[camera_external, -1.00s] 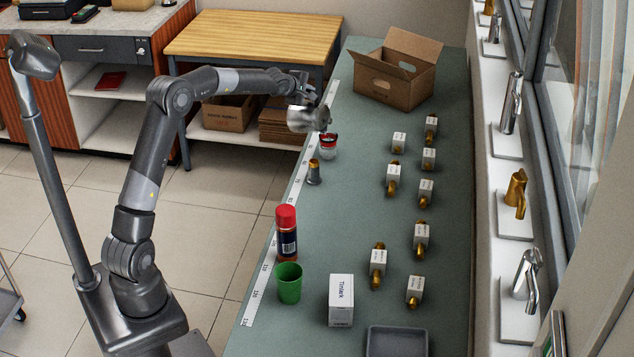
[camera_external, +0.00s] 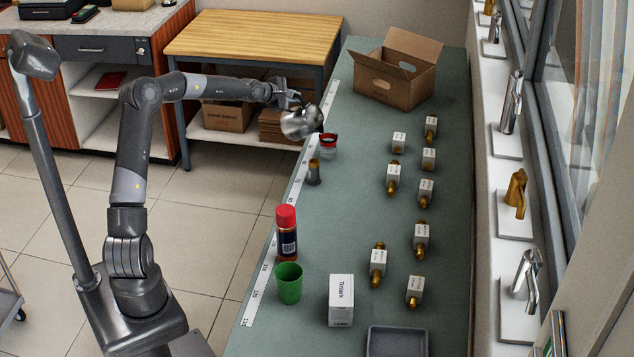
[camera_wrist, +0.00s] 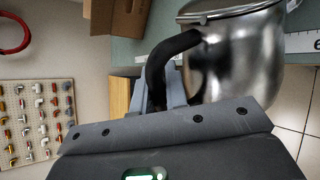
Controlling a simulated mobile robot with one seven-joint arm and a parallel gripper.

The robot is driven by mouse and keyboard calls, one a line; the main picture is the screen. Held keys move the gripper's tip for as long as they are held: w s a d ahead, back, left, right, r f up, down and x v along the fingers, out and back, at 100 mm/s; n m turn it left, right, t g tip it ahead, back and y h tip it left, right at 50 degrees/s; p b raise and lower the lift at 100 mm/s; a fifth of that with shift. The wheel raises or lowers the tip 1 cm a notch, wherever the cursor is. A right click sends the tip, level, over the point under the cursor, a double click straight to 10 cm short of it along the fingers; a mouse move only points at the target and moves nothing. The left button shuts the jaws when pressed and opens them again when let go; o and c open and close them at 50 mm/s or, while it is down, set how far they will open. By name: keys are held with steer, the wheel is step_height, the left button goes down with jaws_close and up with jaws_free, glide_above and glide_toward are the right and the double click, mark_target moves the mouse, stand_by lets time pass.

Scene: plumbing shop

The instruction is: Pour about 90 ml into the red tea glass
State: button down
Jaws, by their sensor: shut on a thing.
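The red tea glass (camera_external: 328,151) stands on the green counter near its left edge; it is clear below with a red band at the top. I cannot tell how much is in it. My gripper (camera_external: 290,103) is shut on the dark handle (camera_wrist: 166,62) of a shiny metal pot (camera_external: 300,124). The pot is held in the air just left of and above the glass, tilted toward it. No stream of liquid is visible. In the wrist view the pot's body (camera_wrist: 235,60) fills the upper right, and the glass is not seen there.
A small dark cup-like item (camera_external: 314,173), a red-capped bottle (camera_external: 287,234), a green cup (camera_external: 289,283) and a white box (camera_external: 341,300) line the counter's left side. Several boxed brass fittings (camera_external: 393,178) stand right. An open cardboard box (camera_external: 397,72) stands behind.

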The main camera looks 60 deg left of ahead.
steer(key=shift+s+a+f+n+t+h+b, duration=0.15)
steer(key=shift+a+f+n+t+h+b, duration=0.1)
steer(key=shift+a+f, duration=0.15)
steer(key=shift+s+a+f+n+t+h+b, duration=0.15)
steer(key=shift+a+f+n+t, duration=0.1)
steer(key=shift+f, duration=0.25)
steer(key=shift+f, duration=0.1)
steer(key=s+a+f+n+t+h+b, duration=0.2)
steer(key=s+a+f+n+t+b, duration=0.2)
steer(key=a+f, duration=0.4)
steer(key=shift+s+f+n+t+h+b, duration=0.15)
steer(key=shift+f+n+t+h+b, duration=0.2)
steer(key=shift+f+n+b, duration=0.7)
stand_by(0.6)
steer(key=shift+r+n, duration=0.25)
steer(key=shift+r, duration=0.05)
